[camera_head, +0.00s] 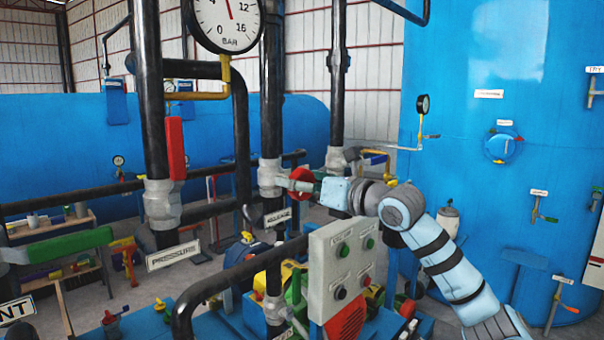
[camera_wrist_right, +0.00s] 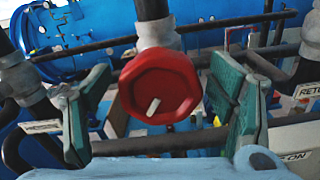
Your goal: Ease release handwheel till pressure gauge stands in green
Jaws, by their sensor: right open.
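The red release handwheel (camera_head: 301,181) sits on a grey valve body on a vertical black pipe, above the RELEASE label (camera_head: 277,217). In the right wrist view the handwheel (camera_wrist_right: 160,92) faces me, with a white mark low on its face. My right gripper (camera_head: 312,184) is at the handwheel. In the wrist view its teal fingers (camera_wrist_right: 162,105) are open, one on each side of the wheel, with visible gaps. The pressure gauge (camera_head: 228,22) is cut off at the top; its red needle points up, slightly left. No green band shows. My left gripper is out of view.
A control panel (camera_head: 343,262) with green, black and red buttons stands below my right arm. A green-handled lever (camera_head: 58,246) and a red lever (camera_head: 176,148) are on the left. Black pipes flank the handwheel. A large blue tank (camera_head: 490,130) fills the right.

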